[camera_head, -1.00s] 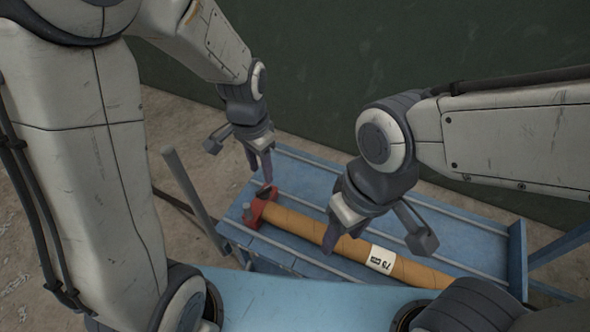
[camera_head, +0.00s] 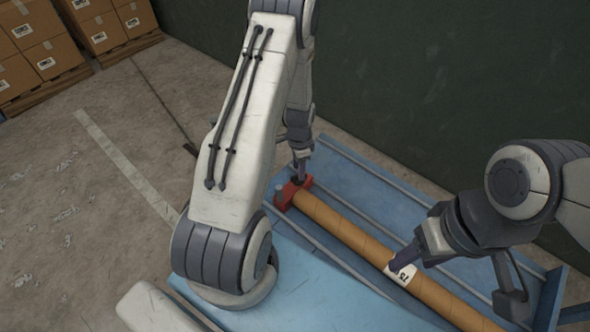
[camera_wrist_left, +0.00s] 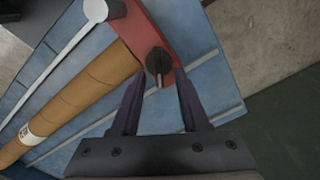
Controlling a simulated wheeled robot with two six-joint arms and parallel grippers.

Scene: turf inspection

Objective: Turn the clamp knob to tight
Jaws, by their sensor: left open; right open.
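A red clamp (camera_head: 283,201) sits at the far end of a brown tube (camera_head: 340,228) on a blue table. In the left wrist view the clamp (camera_wrist_left: 146,22) carries a black knob (camera_wrist_left: 158,62) with a pale pointer line, which points down toward my wrist. My left gripper (camera_head: 301,172) is over the clamp. In the left wrist view my left gripper (camera_wrist_left: 161,76) is open, one fingertip on each side of the knob; I cannot tell whether they touch it. My right gripper (camera_head: 394,266) is open and empty, close to the tube's white label (camera_head: 402,274).
The blue table (camera_head: 350,180) has pale rails along it. A dark green wall (camera_head: 440,90) stands behind. Open floor lies left of the table.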

